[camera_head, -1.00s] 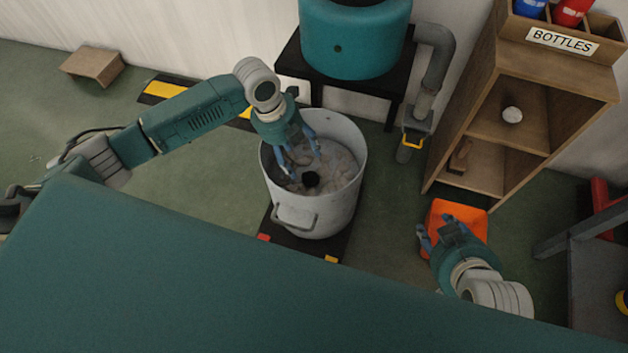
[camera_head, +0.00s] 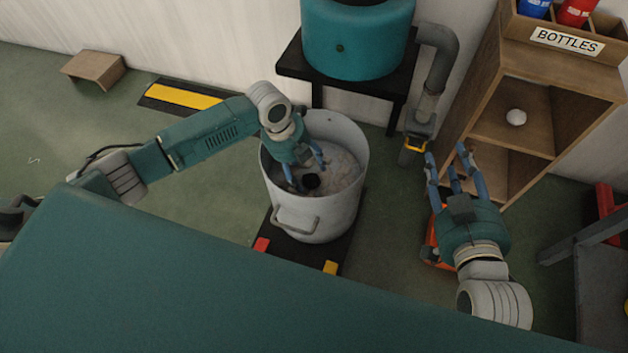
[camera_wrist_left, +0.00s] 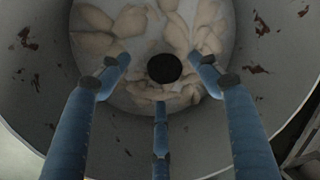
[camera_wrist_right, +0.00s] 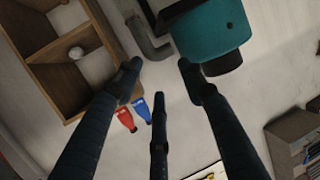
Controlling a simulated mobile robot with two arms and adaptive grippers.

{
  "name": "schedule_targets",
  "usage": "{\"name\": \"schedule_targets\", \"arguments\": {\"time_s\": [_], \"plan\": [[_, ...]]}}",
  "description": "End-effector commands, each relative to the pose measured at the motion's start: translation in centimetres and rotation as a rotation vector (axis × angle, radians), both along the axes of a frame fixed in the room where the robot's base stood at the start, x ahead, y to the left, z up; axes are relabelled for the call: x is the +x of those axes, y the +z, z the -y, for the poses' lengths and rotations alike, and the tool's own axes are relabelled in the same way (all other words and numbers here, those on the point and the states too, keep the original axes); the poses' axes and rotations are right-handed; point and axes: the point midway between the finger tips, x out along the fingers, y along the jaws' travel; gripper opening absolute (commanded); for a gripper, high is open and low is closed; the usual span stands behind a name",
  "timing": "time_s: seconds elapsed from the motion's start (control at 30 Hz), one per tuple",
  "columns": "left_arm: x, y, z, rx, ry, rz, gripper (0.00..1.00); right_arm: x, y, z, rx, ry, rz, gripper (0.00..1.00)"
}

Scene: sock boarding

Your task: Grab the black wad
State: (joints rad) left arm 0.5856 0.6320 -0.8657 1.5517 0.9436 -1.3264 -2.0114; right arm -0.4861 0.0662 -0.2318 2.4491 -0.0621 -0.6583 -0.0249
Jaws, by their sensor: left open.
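The black wad (camera_head: 311,181) is a small dark round lump inside the grey pot (camera_head: 345,205), among pale crumpled pieces (camera_head: 340,160). In the left wrist view the wad (camera_wrist_left: 164,68) lies a little beyond my fingertips, near the middle. My left gripper (camera_head: 305,180) reaches down into the pot with its fingers spread around the wad's near side; it is open and empty. In the left wrist view its three fingers (camera_wrist_left: 162,80) are apart. My right gripper (camera_head: 452,165) is raised at the right, its fingers spread and empty, also seen in the right wrist view (camera_wrist_right: 158,80).
A wooden shelf (camera_head: 525,85) marked BOTTLES stands at the right, with a white ball (camera_head: 516,117) on it. A teal tank (camera_head: 360,40) on a black stand is behind the pot. An orange item (camera_head: 430,245) is partly hidden under my right gripper.

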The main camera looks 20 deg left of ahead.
Motion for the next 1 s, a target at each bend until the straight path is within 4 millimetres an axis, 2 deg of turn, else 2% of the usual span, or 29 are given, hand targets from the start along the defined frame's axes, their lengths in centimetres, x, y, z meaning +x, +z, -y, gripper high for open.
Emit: {"name": "schedule_targets", "arguments": {"time_s": [0.23, 0.5, 0.63, 0.87, 0.93, 1.0], "plan": [[0.3, -2.1, 0.7, -0.002, 0.0, -0.001, 0.64, 1.2, 5.0, -1.0, 0.058, 0.016, 0.228, 0.4], [0.5, -3.8, 1.1, -0.001, 0.0, 0.0, 0.64, 1.1, 9.8, -1.6, 0.109, 0.028, 0.429, 0.4], [0.5, -4.1, 1.1, 0.0, 0.0, 0.0, 0.64, 0.9, 10.7, -1.7, 0.119, 0.03, 0.466, 0.4], [0.5, -4.1, 1.1, 0.0, 0.0, 0.0, 0.64, 0.9, 10.9, -1.7, 0.12, 0.03, 0.469, 0.4], [0.5, -4.1, 1.1, 0.0, 0.0, 0.0, 0.5, 0.9, 10.9, -1.5, 0.139, 0.03, 0.466, 0.4], [0.5, -4.1, 1.1, 0.0, 0.0, 0.0, 0.36, 0.9, 10.7, 0.0, 0.144, 0.023, 0.468, 0.4]]}}
